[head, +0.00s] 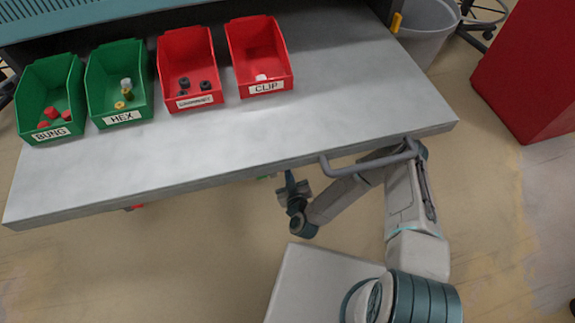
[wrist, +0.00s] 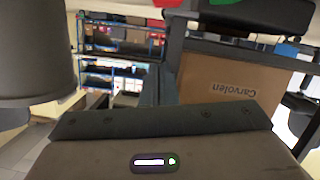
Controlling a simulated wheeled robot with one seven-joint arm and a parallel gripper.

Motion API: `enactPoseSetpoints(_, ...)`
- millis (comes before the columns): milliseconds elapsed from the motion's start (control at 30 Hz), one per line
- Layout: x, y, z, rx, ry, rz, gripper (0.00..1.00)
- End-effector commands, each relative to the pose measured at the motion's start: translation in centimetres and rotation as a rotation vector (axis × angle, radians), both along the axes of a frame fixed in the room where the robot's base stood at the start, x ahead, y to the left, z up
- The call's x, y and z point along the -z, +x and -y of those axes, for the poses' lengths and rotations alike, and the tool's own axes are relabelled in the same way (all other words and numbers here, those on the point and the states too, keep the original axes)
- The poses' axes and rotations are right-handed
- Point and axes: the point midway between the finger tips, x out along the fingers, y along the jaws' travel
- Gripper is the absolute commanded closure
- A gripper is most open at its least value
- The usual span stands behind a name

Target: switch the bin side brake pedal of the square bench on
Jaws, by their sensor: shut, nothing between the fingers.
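The square bench (head: 330,125) has a pale grey top and a grey handle rail (head: 340,172) at its front right. A small green part (head: 265,177) shows just under its front edge, and a small red part (head: 136,207) shows further left. I cannot tell whether either is the brake pedal or how it is set. My gripper (head: 289,182) is shut and empty just in front of the bench's front edge, right of the green part. In the wrist view my gripper (wrist: 160,80) points towards the space under a dark frame. A green piece (wrist: 240,4) shows at the top there.
Green and red bins (head: 190,75) stand at the back of the bench top. A grey waste bin (head: 425,35) is behind its right end, with a red cabinet (head: 530,75) further right.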

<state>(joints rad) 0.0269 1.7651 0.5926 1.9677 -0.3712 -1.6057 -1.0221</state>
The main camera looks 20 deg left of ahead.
Motion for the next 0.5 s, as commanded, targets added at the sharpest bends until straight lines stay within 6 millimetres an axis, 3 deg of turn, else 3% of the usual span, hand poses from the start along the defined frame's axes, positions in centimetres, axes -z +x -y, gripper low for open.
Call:
enactPoseSetpoints(167,0.9,2.1,-1.0,0.004,0.002,0.002,1.0)
enactPoseSetpoints(500,2.8,8.4,-4.3,0.005,0.001,0.003,1.0)
